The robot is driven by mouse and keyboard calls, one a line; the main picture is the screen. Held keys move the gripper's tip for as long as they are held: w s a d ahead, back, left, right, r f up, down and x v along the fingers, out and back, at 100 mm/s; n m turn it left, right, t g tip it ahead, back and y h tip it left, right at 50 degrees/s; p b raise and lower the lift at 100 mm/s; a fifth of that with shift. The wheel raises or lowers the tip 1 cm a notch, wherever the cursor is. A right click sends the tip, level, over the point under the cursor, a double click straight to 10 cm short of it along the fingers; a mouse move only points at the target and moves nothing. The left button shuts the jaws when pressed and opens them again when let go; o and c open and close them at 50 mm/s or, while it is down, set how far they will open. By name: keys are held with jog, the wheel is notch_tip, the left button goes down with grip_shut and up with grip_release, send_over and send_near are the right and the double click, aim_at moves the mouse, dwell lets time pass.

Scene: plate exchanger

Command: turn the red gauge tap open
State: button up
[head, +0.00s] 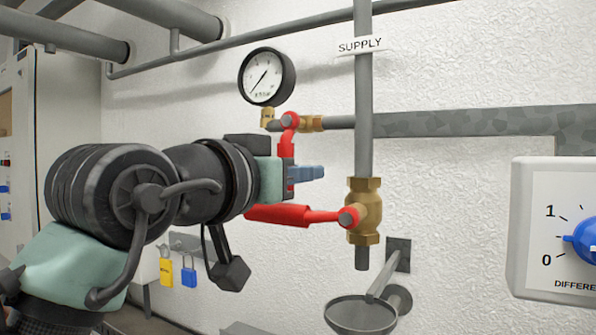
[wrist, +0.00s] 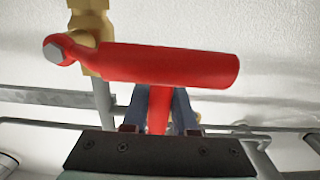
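The red gauge tap (head: 287,146) sits on brass fittings under the round pressure gauge (head: 266,77). Its handle hangs down, and its lower end is hidden behind my gripper (head: 308,173) in the head view. In the wrist view the tap's red handle (wrist: 159,108) stands between the two blue-grey fingers of my gripper (wrist: 160,100). The fingers lie close against it on both sides and look shut on it; the contact itself is small in view.
A larger red lever (head: 290,215) on a brass valve (head: 365,211) lies just below my gripper and crosses the wrist view (wrist: 160,65). The vertical supply pipe (head: 363,110) stands to the right. A round funnel (head: 360,314) is below. A dial panel (head: 540,190) is at far right.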

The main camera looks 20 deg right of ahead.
grip_shut()
dwell(1.0)
